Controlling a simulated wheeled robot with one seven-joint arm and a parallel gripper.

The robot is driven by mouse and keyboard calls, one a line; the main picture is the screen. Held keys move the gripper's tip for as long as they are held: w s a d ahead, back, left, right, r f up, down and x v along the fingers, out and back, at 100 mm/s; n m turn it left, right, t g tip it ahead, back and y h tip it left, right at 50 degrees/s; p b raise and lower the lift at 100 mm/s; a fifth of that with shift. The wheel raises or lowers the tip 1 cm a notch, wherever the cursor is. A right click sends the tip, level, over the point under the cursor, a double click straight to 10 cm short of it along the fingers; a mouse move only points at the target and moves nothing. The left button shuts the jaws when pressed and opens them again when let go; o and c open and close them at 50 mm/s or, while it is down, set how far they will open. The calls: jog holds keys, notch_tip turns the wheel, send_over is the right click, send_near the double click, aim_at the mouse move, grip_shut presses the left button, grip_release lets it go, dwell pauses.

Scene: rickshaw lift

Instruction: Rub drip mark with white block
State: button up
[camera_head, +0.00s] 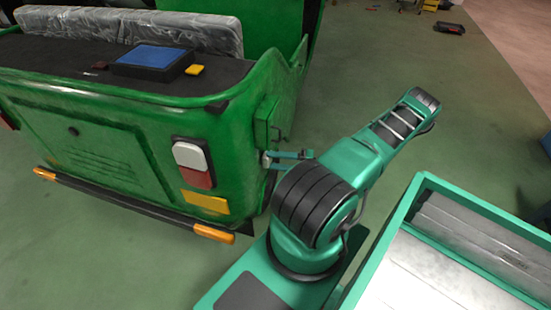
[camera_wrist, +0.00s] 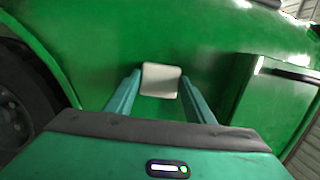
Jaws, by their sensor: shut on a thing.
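A white block (camera_wrist: 161,80) is held between the two fingers of my gripper (camera_wrist: 160,92) in the wrist view. The block is at or very close to the green side panel (camera_wrist: 205,62) of the rickshaw; I cannot tell whether it touches. No drip mark can be made out in either view; the block and fingers cover part of the panel.
A blue-topped case (camera_head: 152,57) and a yellow block (camera_head: 194,69) lie on the rickshaw's rear deck. A wheel (camera_wrist: 25,100) is at the left in the wrist view, and a green box (camera_wrist: 275,100) juts out at the right.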

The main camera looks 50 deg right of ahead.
jog(key=shift+a, duration=0.35)
jog(key=shift+a+v, duration=0.15)
jog(key=shift+v, duration=1.35)
jog(key=shift+a+v, duration=0.15)
jog(key=shift+v, duration=1.4)
jog(key=shift+c, duration=0.2)
jog(key=shift+s, duration=0.25)
jog(key=v, duration=0.2)
jog(key=shift+s, duration=0.5)
jog(key=shift+f, duration=0.1)
